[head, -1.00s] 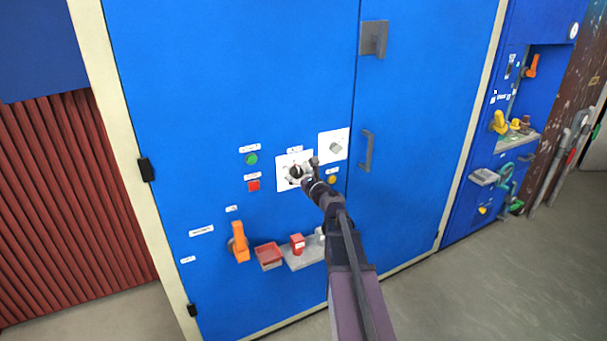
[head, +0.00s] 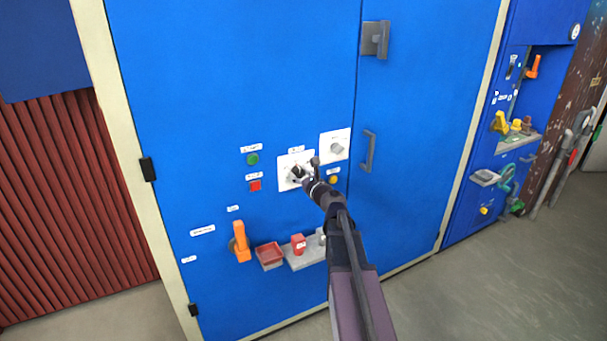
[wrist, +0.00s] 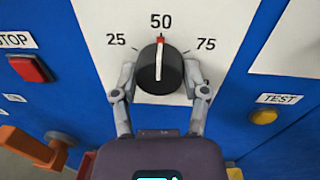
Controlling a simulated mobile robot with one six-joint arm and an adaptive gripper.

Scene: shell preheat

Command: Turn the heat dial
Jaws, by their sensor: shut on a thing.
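The heat dial (wrist: 160,72) is a round black knob with a white and red pointer, on a white plate marked 25, 50 and 75. In the wrist view its pointer stands straight up at 50. My gripper (wrist: 160,82) has one finger on each side of the dial and is shut on it. In the head view the dial (head: 297,172) is partly hidden by my gripper (head: 301,175), which reaches it from the lower right.
A red stop button (wrist: 30,68) is left of the plate and a yellow test button (wrist: 264,116) is at right. An orange handle (head: 240,241), a red tray (head: 269,254) and a grey shelf (head: 304,260) sit below. A second plate (head: 335,144) with a grey knob is upper right.

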